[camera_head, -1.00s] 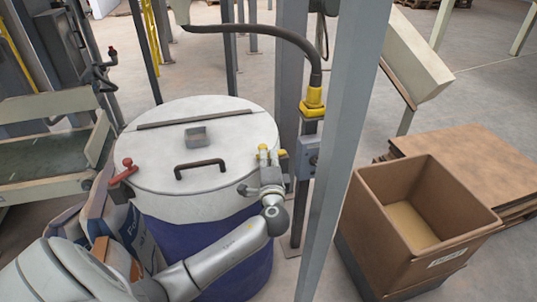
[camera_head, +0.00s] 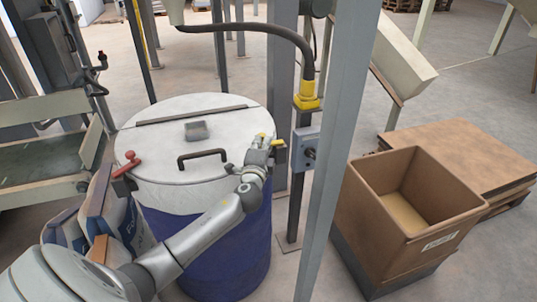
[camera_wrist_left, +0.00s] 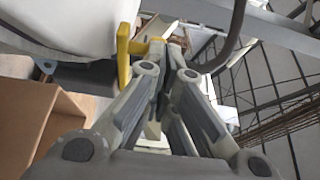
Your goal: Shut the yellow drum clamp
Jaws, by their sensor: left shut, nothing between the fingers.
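The yellow drum clamp (camera_head: 280,143) is at the right rim of the white-lidded drum (camera_head: 222,168), mostly hidden behind my left gripper (camera_head: 261,143). In the left wrist view the clamp (camera_wrist_left: 123,57) is a bent yellow handle just left of my fingertips (camera_wrist_left: 168,46). The fingertips are together with nothing held, right beside the clamp; I cannot tell whether they touch it. How far the clamp is closed is unclear. My right gripper is not in view.
A red clamp (camera_head: 127,165) sits on the drum's left rim. A grey post (camera_head: 337,150) stands close right of my gripper, with a grey box (camera_head: 305,150) and a yellow-ended hose (camera_head: 308,95). An open carton (camera_head: 372,205) is farther right. Sacks (camera_head: 108,215) lean at left.

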